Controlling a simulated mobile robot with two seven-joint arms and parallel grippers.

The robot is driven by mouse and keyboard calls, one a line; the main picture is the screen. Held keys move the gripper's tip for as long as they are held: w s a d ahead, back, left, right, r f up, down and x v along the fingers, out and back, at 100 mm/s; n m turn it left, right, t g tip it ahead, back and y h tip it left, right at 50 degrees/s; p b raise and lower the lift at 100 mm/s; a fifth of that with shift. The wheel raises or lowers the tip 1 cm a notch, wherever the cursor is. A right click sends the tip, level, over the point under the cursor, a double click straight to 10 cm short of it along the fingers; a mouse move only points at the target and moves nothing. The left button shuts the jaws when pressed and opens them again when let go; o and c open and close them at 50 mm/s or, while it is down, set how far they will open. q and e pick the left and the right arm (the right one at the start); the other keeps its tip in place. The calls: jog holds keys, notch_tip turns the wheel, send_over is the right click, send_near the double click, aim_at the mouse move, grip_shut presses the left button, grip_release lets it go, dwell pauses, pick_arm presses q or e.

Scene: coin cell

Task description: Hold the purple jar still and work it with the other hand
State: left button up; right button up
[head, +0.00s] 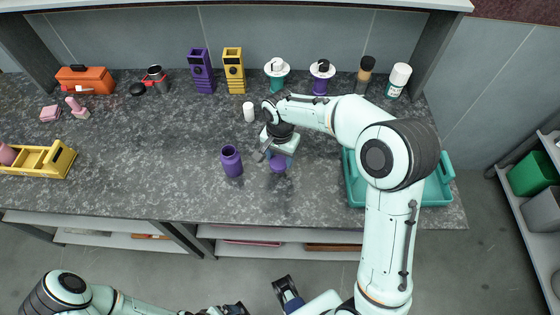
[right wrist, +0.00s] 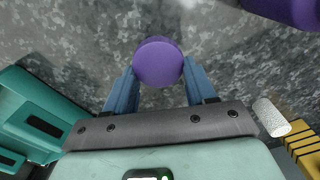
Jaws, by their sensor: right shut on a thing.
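The purple jar (head: 231,161) stands upright on the dark speckled counter, left of my right gripper, with no gripper touching it. Part of it shows at the top right of the right wrist view (right wrist: 297,10). My right gripper (head: 279,154) points down and is shut on a round purple lid (right wrist: 158,63), which sits between its blue fingers. The lid also shows below the gripper in the head view (head: 279,164), apart from the jar. My left arm runs along the bottom edge of the head view.
A teal tray (head: 448,188) lies to the right, partly behind my right arm. A small white cylinder (head: 248,112) stands behind the jar. Purple (head: 200,70) and yellow (head: 234,70) boxes stand farther back. A yellow tray (head: 40,171) is far left. The counter left of the jar is clear.

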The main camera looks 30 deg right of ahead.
aim_at(280, 159)
pick_arm(q)
jog(key=shift+w+r+p, duration=0.25)
jog(key=shift+r+p, duration=0.3)
jog(key=shift+r, duration=0.05)
jog(key=shift+w+r+p, duration=0.2)
jog(key=shift+r+p, duration=0.3)
jog(key=shift+r, duration=0.1)
pick_arm(e)
notch_tip(280, 159, up, 16)
pick_arm(q)
jog(key=shift+c, duration=0.3)
